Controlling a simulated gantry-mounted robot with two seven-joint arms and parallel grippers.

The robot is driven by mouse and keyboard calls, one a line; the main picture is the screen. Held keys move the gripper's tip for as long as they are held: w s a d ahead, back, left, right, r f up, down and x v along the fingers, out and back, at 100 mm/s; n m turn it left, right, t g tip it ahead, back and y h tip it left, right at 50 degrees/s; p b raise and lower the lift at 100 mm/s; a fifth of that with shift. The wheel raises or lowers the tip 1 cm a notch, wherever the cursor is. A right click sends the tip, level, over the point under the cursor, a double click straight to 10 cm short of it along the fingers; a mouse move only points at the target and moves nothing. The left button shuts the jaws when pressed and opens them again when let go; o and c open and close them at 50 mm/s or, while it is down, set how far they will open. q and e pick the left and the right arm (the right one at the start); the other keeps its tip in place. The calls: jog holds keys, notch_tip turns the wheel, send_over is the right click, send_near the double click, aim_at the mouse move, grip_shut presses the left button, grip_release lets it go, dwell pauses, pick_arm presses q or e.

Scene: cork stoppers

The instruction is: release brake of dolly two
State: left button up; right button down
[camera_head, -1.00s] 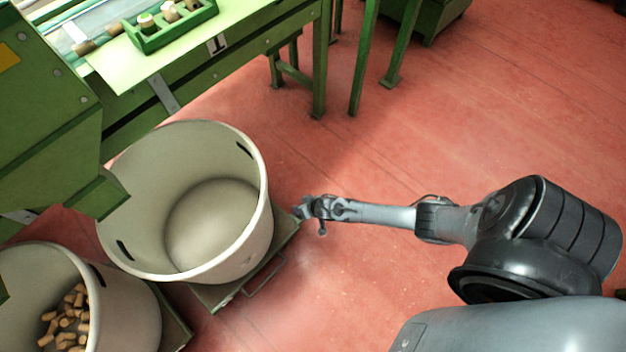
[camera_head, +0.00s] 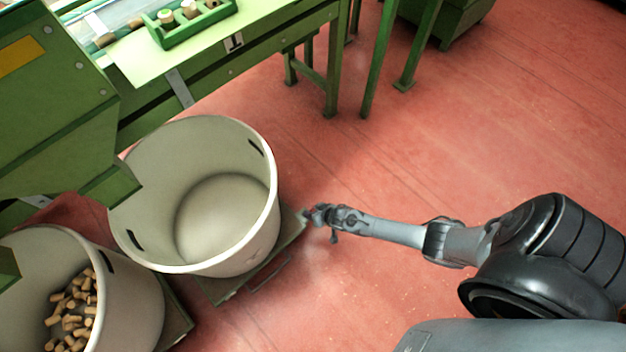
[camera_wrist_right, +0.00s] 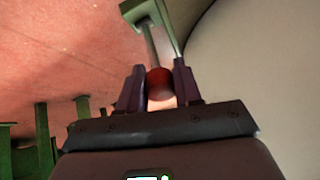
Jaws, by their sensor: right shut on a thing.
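A green dolly (camera_head: 222,290) stands under the empty cream tub (camera_head: 128,205) in the head view. My right gripper (camera_head: 307,214) is at the dolly's right corner, close beside the tub. In the right wrist view, my right gripper (camera_wrist_right: 160,88) is shut on a red round knob (camera_wrist_right: 160,80) between its two dark fingers. A grey rod (camera_wrist_right: 152,45) runs from the knob to a green bracket (camera_wrist_right: 141,9). The knob is hidden in the head view. My left gripper does not show in any view.
A second tub (camera_head: 135,300) with several corks (camera_head: 72,318) stands at the lower left on another dolly (camera_head: 178,318). A green table (camera_head: 215,50) with a small green cork tray (camera_head: 190,33) is at the back.

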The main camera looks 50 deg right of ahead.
jog(key=shift+s+f, duration=0.25)
jog(key=shift+s, duration=0.05)
jog(key=c, duration=0.8)
grip_release()
jog(key=shift+w+r, duration=0.1)
jog(key=shift+r, duration=0.05)
jog(key=shift+r+p, duration=0.55)
jog(key=p+v, duration=0.3)
jog(key=v, duration=0.2)
jog(key=p+v, duration=0.3)
jog(key=v, duration=0.2)
jog(key=shift+s+f, duration=0.25)
